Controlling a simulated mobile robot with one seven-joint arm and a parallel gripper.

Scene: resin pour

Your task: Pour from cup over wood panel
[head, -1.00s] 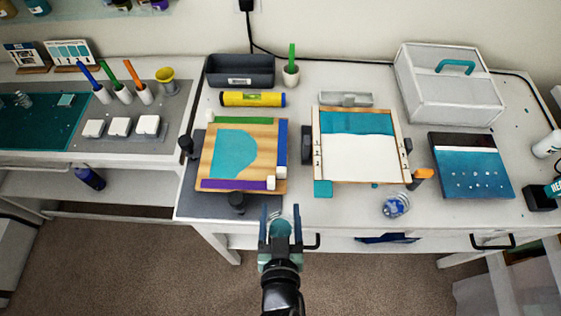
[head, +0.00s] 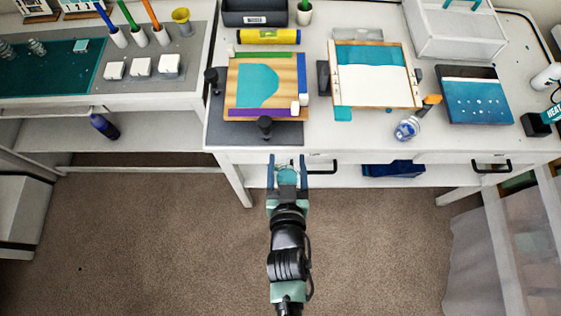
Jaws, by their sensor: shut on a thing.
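The wood panel (head: 291,78) lies on a dark mat (head: 223,131) on the white table, with a teal patch (head: 258,86) over its left and middle part. Green, blue and purple strips run along its top, right and bottom edges. My gripper (head: 287,168) is shut on a small clear cup (head: 288,177) that looks teal inside. The fingers flank the cup, hiding its sides. Cup and gripper are in front of the table's front edge, below the panel in the picture, apart from it. The cup looks about upright; its fill level cannot be told.
A black knob-like clamp (head: 264,126) stands at the panel's front edge, another (head: 211,78) at its left. A framed teal-and-white board (head: 373,97), a clear jar (head: 406,129) and a dark blue panel (head: 475,98) are to the right. A yellow level (head: 268,37) lies behind.

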